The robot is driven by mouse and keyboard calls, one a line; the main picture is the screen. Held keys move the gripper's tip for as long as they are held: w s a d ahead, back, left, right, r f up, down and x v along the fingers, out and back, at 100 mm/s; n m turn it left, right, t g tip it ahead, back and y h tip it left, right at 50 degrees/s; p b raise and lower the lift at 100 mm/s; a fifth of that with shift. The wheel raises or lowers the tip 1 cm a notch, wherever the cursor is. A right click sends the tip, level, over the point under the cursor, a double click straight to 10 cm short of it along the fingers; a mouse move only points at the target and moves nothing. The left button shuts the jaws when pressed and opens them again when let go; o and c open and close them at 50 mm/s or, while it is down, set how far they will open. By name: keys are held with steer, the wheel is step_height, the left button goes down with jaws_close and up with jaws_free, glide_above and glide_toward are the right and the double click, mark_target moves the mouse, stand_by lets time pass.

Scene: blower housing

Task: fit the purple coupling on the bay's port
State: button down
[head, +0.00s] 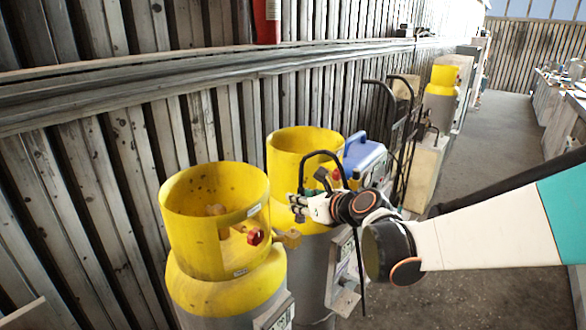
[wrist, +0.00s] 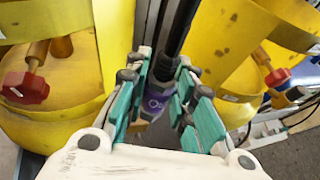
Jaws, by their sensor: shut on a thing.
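My gripper (head: 298,207) is in front of the rear yellow-topped cylinder in the head view, to the upper right of the nearest one. In the wrist view its teal-padded fingers (wrist: 158,88) are shut on the purple coupling (wrist: 156,104), with one finger on each side. A black hose (wrist: 182,25) runs up from the coupling and out of the picture. In the head view a dark hose arches above my gripper, and the coupling itself cannot be made out there. I cannot pick out the bay or its port in either view.
The near cylinder (head: 215,200) has a red valve knob (head: 255,236) and a brass fitting (head: 288,238) at its side. The rear cylinder (head: 300,150) stands close behind. A blue-and-white box (head: 366,158) and a black hand truck (head: 402,120) stand beyond. The aisle floor (head: 500,140) is clear.

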steer(key=shift+w+a+f+b, duration=0.1)
steer(key=shift+a+f+b, duration=0.3)
steer(key=shift+a, duration=0.15)
steer(key=shift+w+a+f+b, duration=0.1)
steer(key=shift+a+f+b, duration=0.2)
steer(key=shift+a+b, duration=0.15)
steer(key=shift+s, duration=0.1)
steer(key=shift+f+b, duration=1.45)
steer(key=shift+f, duration=0.05)
stand_by(0.4)
steer(key=c, duration=1.3)
jaws_free()
steer(key=shift+y, duration=0.3)
steer(key=shift+s+r, duration=0.1)
steer(key=v, duration=1.2)
